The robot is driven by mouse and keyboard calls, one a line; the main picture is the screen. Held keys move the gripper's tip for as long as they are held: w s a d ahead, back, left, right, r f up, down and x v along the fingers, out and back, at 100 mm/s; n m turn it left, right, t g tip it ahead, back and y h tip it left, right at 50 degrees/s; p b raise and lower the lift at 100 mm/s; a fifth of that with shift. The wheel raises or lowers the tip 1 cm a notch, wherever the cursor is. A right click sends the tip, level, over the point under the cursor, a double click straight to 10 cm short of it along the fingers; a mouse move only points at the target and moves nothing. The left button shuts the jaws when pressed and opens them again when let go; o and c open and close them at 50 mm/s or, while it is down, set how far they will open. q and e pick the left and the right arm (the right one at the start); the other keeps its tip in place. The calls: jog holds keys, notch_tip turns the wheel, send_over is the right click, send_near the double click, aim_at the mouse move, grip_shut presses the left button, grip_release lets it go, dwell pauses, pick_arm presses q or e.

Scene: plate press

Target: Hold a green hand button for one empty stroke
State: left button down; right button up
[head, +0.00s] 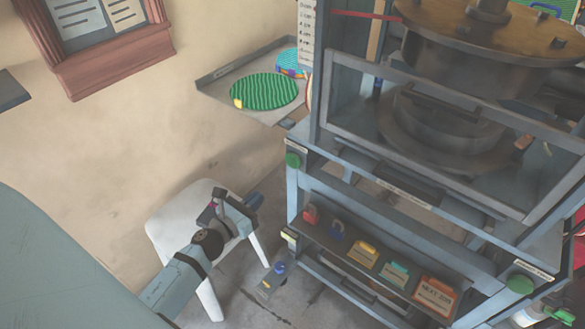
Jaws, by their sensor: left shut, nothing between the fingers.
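A green hand button (293,160) sits on the left front corner of the press (455,195). A second green hand button (519,284) is on the right front corner. My left gripper (256,200) is shut and empty. In the picture it is below and left of the left button, apart from it. The press has a framed clear guard (440,135) in front of its heavy round ram (445,120). My right gripper is not in view.
A white stool (165,228) stands behind my left arm. A wall shelf (215,87) holds a green ribbed disc (264,91). A lower press shelf holds padlocks (337,230) and coloured tags (363,253). A small blue-topped object (279,268) is low beside the press.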

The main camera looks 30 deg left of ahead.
aim_at(294, 164)
pick_arm(q)
jog(key=w, duration=0.9)
jog(key=w+d+p, duration=0.1)
jog(key=w, duration=0.4)
jog(key=shift+d, duration=0.1)
